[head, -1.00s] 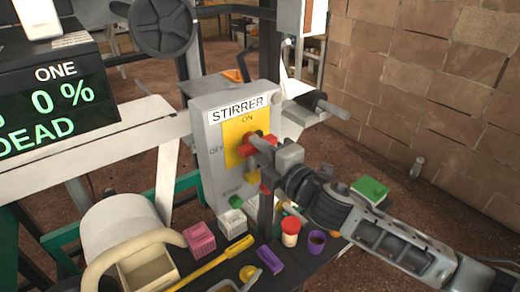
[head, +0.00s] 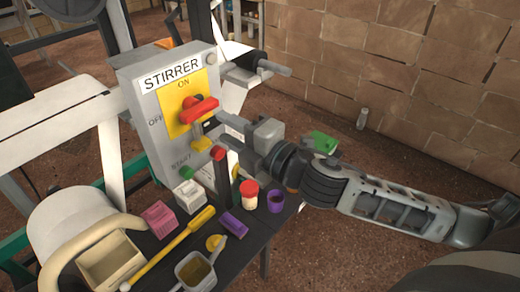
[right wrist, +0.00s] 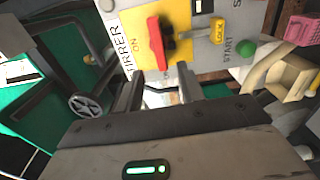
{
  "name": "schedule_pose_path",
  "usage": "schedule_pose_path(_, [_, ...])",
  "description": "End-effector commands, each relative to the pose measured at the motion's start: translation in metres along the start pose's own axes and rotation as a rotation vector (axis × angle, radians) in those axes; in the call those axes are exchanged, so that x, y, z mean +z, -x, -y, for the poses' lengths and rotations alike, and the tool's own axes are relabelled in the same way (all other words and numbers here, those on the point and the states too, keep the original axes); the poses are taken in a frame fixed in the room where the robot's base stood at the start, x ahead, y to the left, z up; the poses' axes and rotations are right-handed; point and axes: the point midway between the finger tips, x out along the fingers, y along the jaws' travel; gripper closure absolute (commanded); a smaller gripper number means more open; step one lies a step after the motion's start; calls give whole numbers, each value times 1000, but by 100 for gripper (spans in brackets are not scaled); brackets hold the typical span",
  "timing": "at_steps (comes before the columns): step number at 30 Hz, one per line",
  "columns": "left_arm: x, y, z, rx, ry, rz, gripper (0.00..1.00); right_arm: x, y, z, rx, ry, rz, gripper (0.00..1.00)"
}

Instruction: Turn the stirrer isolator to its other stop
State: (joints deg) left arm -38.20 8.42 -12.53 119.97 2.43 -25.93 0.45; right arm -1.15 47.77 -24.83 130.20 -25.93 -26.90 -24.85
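The stirrer isolator is a red bar handle (head: 199,110) on a yellow plate of the grey STIRRER box (head: 150,118). In the head view the bar lies roughly crosswise, with ON above it and OFF to its left. It also shows in the right wrist view (right wrist: 156,43), beyond my fingers. My right gripper (head: 219,128) is just in front of the box, to the lower right of the handle. In the right wrist view its two fingers (right wrist: 159,88) stand apart with nothing between them. My left gripper is out of view.
A yellow knob (head: 201,144), a red button (head: 218,153) and a green START button (head: 187,172) sit below the handle. Small items, including a red-lidded jar (head: 249,195) and a purple cup (head: 276,201), stand on the dark bench below. A grey rod (head: 275,67) sticks out at right.

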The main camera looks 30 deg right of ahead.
Motion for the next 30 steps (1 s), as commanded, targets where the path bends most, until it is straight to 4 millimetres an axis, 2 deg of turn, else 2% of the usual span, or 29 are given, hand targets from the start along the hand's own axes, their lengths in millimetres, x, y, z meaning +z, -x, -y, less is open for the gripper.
schedule_pose_path(1, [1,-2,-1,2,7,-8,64,0,11,5,-5,0,0,62])
schedule_pose_path(6, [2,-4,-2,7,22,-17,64,0,41,5,-5,-1,0,62])
schedule_pose_path(12, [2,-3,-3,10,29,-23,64,0,64,2,-3,-1,1,62])
schedule_pose_path(18, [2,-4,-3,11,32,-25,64,0,75,1,-1,-1,0,62])
schedule_pose_path(30, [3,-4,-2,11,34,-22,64,0,77,0,1,1,0,62])
